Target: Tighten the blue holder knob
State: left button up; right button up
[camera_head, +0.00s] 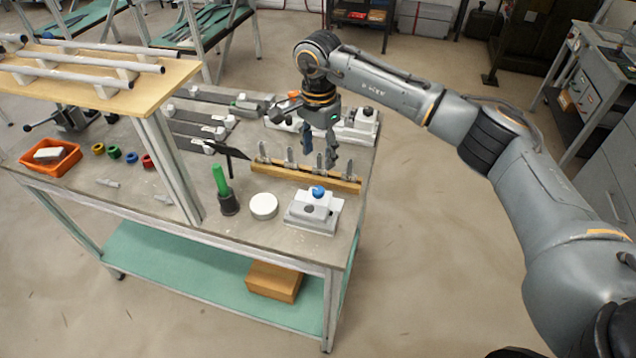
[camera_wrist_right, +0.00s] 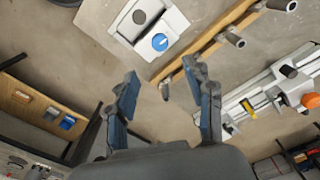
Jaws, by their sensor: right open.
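The blue holder knob (camera_head: 319,191) sits on top of a light grey holder block (camera_head: 312,214) at the front right of the workbench. In the right wrist view the knob (camera_wrist_right: 160,42) shows from above as a blue disc with a white mark, on the holder (camera_wrist_right: 178,22). My right gripper (camera_head: 320,158) is above the wooden rail, behind the knob and apart from it. In the right wrist view its two fingers (camera_wrist_right: 162,100) are spread with nothing between them. My left gripper is not in view.
A wooden rail with upright pegs (camera_head: 345,184) stands just behind the holder. A white round disc (camera_head: 263,206) and a green-handled tool in a dark cup (camera_head: 221,183) are to its left. A grey fixture (camera_head: 362,122) stands at the back right. A raised wooden shelf (camera_head: 120,95) covers the left.

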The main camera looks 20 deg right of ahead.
aim_at(318, 189)
notch_tip(318, 189, down, 10)
jog(key=p, duration=0.3)
jog(key=shift+r, duration=0.1)
jog(key=shift+f, duration=0.75)
grip_shut()
